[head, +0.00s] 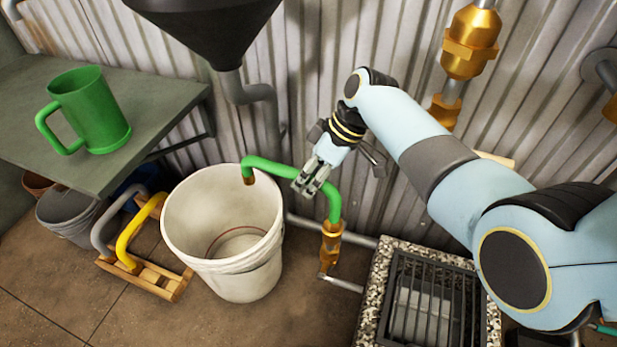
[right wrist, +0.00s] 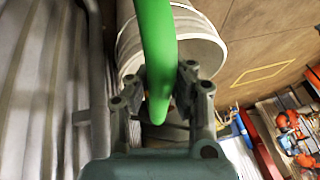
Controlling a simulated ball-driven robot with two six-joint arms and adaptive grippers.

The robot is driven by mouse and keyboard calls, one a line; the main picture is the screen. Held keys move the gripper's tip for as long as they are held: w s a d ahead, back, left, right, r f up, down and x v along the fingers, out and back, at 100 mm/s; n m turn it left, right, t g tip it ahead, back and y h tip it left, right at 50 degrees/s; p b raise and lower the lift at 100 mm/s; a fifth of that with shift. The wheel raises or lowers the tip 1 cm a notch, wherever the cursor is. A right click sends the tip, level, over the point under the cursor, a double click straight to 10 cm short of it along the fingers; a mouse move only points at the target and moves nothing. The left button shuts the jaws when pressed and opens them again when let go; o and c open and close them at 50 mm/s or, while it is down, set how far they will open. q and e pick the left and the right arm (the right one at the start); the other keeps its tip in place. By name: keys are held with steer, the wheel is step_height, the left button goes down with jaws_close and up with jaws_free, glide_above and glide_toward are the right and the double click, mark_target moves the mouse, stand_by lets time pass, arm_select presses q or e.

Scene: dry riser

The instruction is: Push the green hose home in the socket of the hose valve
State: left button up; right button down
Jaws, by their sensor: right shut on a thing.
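The green hose (head: 333,203) is an arch. One end, with a brass-coloured tip, hangs over the white bucket, and the other end meets the top of the brass hose valve (head: 331,243). From here I cannot tell how deep the hose sits in the socket. My right gripper (head: 311,184) is shut on the top run of the hose, between the bucket and the bend. In the right wrist view the hose (right wrist: 156,50) runs between the two fingers (right wrist: 160,98); the valve is hidden there. My left gripper is not in view.
The white bucket (head: 232,268) stands left of the valve. A grated drain (head: 380,290) with a speckled rim lies to the right. A corrugated wall (head: 310,90) is close behind. A green mug (head: 92,110) stands on the bench (head: 150,100); a wooden rack with bent hoses (head: 150,280) is on the floor.

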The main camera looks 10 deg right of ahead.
steer(key=shift+f, duration=0.25)
steer(key=c, duration=1.1)
jaws_free()
steer(key=v, duration=0.7)
steer(key=shift+d+r, duration=0.1)
steer(key=shift+r, duration=0.15)
